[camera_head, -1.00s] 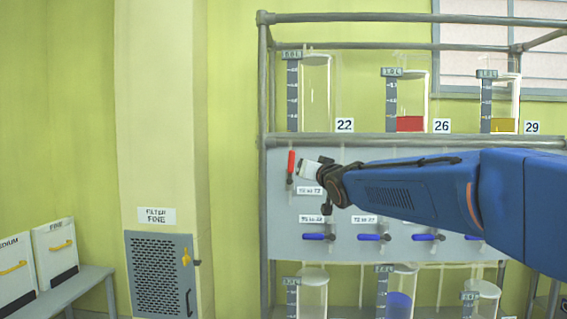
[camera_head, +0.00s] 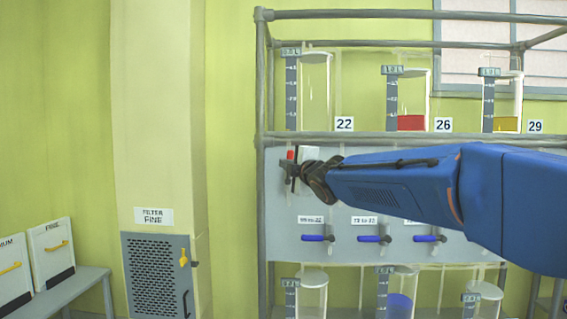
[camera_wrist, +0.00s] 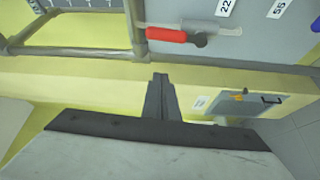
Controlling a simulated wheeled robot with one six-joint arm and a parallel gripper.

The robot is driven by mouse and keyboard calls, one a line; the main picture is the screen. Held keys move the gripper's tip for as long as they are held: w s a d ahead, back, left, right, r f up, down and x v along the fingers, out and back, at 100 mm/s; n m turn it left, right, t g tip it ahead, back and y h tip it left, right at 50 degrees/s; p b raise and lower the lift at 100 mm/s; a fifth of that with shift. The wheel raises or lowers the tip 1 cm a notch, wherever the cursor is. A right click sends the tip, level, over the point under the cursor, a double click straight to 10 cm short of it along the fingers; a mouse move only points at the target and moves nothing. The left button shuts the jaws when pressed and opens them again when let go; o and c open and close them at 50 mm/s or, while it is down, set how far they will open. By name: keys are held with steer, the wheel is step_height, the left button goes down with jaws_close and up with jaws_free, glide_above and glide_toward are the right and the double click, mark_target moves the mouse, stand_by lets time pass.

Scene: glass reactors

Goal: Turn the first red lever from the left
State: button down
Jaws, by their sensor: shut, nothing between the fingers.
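The first red lever (camera_head: 290,155) from the left is on the grey panel in the head view, mostly covered by my gripper, with only its red top showing. In the wrist view the red lever (camera_wrist: 166,34) lies across the top, joined to a grey valve body. My gripper (camera_head: 289,172) is in front of the lever in the head view. In the wrist view its fingers (camera_wrist: 159,80) are together and empty, with their tips below the lever in the picture and a gap between. I cannot tell how far they are from the panel.
Several blue levers (camera_head: 318,238) sit lower on the panel (camera_head: 285,215). My arm covers the panel's middle and right. The rack's left post (camera_head: 262,190) stands close to my gripper. A filter box (camera_head: 158,275) on a pillar is further left, with open space between.

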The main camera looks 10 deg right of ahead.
steer(key=w+d, duration=0.2)
steer(key=w, duration=0.7)
stand_by(0.5)
steer(key=shift+w+d, duration=0.1)
